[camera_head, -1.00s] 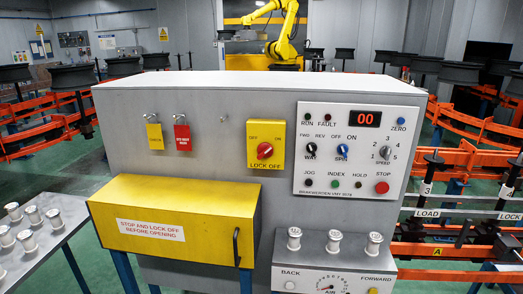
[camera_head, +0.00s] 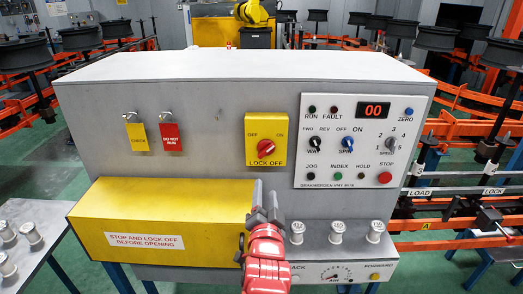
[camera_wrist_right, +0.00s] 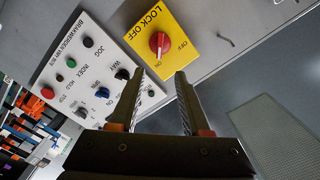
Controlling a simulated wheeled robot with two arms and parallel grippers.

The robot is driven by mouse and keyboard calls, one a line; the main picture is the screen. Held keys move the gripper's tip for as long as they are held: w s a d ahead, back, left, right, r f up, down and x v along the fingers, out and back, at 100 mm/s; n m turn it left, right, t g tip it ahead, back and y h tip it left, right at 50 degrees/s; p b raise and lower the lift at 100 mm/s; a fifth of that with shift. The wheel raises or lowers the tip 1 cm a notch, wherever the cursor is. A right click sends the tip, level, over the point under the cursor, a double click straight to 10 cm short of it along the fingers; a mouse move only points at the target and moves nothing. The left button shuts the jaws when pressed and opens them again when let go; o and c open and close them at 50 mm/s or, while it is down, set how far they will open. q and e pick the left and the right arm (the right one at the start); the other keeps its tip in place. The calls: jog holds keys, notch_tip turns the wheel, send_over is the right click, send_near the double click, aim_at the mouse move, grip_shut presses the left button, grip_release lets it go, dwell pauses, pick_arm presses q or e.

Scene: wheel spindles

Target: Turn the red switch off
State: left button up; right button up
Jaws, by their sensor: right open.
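The red switch (camera_head: 264,147) is a round knob on a yellow plate (camera_head: 252,130) marked OFF, ON and LOCK OFF, on the front of the grey cabinet. In the right wrist view the red knob (camera_wrist_right: 159,42) sits at the top, beyond the fingertips. My right gripper (camera_head: 264,199) is below the plate, in front of the yellow box's right end. Its two fingers are apart and empty in the wrist view (camera_wrist_right: 160,82), pointing towards the plate and not touching the knob. My left gripper is not in view.
A white control panel (camera_head: 325,170) with knobs and buttons is right of the yellow plate. A yellow box (camera_head: 160,205) juts out below. Padlocks with tags (camera_head: 168,135) hang to the left. White spools (camera_head: 336,232) stand on the lower right ledge.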

aim_at(266, 153)
jog(key=w+p, duration=0.4)
jog(key=w, duration=1.2)
jog(key=shift+w+d, duration=0.1)
jog(key=shift+w, duration=0.4)
jog(key=shift+c, duration=0.3)
grip_shut()
